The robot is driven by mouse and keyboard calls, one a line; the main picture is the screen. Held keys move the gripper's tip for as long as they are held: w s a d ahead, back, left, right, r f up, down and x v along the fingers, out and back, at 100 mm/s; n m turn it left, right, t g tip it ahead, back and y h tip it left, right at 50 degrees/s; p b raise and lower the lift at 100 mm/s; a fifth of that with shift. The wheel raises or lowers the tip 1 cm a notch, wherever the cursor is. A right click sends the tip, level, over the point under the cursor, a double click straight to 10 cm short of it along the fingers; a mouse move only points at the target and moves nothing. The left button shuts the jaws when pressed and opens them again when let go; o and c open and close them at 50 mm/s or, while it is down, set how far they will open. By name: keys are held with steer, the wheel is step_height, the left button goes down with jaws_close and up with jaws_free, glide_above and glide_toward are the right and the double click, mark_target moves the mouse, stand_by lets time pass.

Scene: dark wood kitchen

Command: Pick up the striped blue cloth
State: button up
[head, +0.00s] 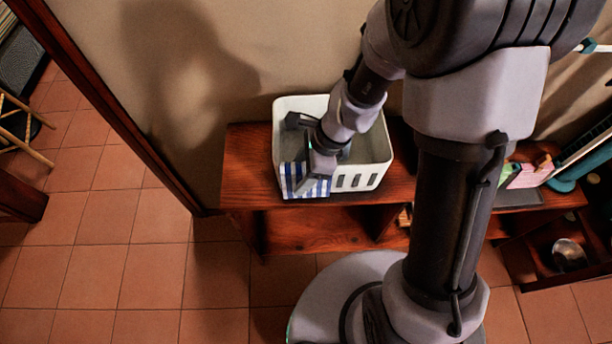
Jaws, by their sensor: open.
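The striped blue cloth (297,182), with blue and white stripes, hangs over the front left wall of a white basket (374,177). The basket stands on a dark red wooden shelf unit. My gripper (305,152) is over the basket, close to the cloth. One finger overlaps the cloth's right part in the picture; whether it touches the cloth I cannot tell. The jaws are open. My wrist hides part of the basket's inside and its contents.
The wooden shelf top (246,165) is clear left of the basket. A wall rises behind it. At right are a pink and green item (527,174) and a metal bowl (569,254) on a low shelf. Tiled floor (100,240) lies open at left.

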steer(key=shift+f, duration=0.25)
stand_by(0.3)
jaws_close()
